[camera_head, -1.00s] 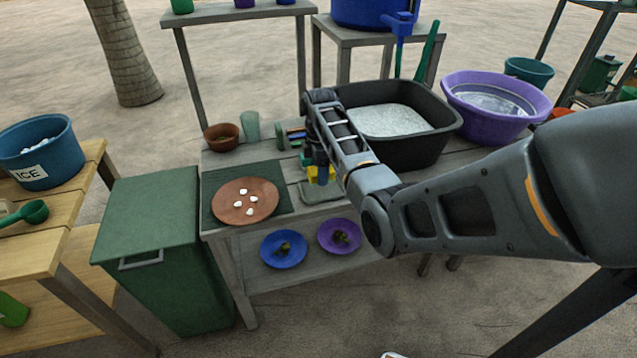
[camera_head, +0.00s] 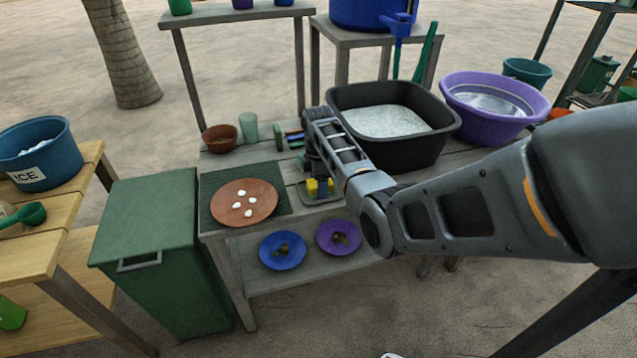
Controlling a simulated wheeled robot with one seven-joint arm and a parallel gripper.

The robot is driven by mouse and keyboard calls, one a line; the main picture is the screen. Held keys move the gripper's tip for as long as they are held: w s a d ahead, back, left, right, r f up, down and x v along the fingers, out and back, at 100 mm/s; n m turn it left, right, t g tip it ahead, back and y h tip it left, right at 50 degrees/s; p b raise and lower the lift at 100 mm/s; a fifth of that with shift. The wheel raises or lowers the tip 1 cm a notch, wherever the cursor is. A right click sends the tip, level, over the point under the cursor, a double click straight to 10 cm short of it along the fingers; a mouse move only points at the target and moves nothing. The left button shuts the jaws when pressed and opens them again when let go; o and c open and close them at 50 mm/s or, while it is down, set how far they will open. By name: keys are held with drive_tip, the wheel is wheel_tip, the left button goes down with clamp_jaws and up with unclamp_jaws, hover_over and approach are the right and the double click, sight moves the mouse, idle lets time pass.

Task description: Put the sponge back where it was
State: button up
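The yellow sponge (camera_head: 320,188) shows partly below the end of my arm, at or just over a flat grey-green dish (camera_head: 330,199) near the table's front edge. I cannot tell whether it touches the dish. My gripper (camera_head: 316,175) points down right at the sponge. Its fingers are mostly hidden by my wrist, so I cannot see whether they are closed on the sponge or open around it.
A brown plate with white pieces (camera_head: 245,202) lies on a dark green mat left of the sponge. A black tub of water (camera_head: 395,121) and purple basin (camera_head: 495,105) stand right. A brown bowl (camera_head: 220,138) and green cup (camera_head: 249,127) stand behind.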

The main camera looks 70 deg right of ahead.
drive_tip(key=shift+r, duration=0.1)
wheel_tip(320, 180, up, 12)
drive_tip(key=shift+m+t+h, duration=0.4)
drive_tip(key=shift+t+h, duration=0.1)
drive_tip(key=shift+t, duration=0.2)
drive_tip(key=a+f, duration=0.8)
drive_tip(key=a, duration=0.1)
drive_tip(key=shift+w+f, duration=0.35)
drive_tip(key=shift+f, duration=0.05)
drive_tip(key=s+a+f+m+t+h, duration=0.1)
drive_tip(key=s+a+f+m+t, duration=0.3)
drive_tip(key=a, duration=0.6)
drive_tip(key=s+a+f+n+t+h, duration=0.1)
drive_tip(key=s+a+f, duration=0.3)
drive_tip(key=a, duration=0.7)
drive_tip(key=s+a+r+m+t, duration=0.2)
drive_tip(key=s+a+r+t, duration=0.3)
drive_tip(key=s+a+r, duration=0.7)
drive_tip(key=s+r+m+t+y, duration=0.1)
drive_tip(key=s+r, duration=0.3)
drive_tip(key=r, duration=0.3)
drive_tip(key=s+a+r+m+t+y, duration=0.1)
drive_tip(key=s+r+t+y, duration=0.1)
drive_tip(key=s+r, duration=0.3)
wheel_tip(320, 180, up, 3)
drive_tip(key=shift+s+r+t, duration=0.1)
drive_tip(key=shift+s+t, duration=0.1)
drive_tip(key=shift+t, duration=0.1)
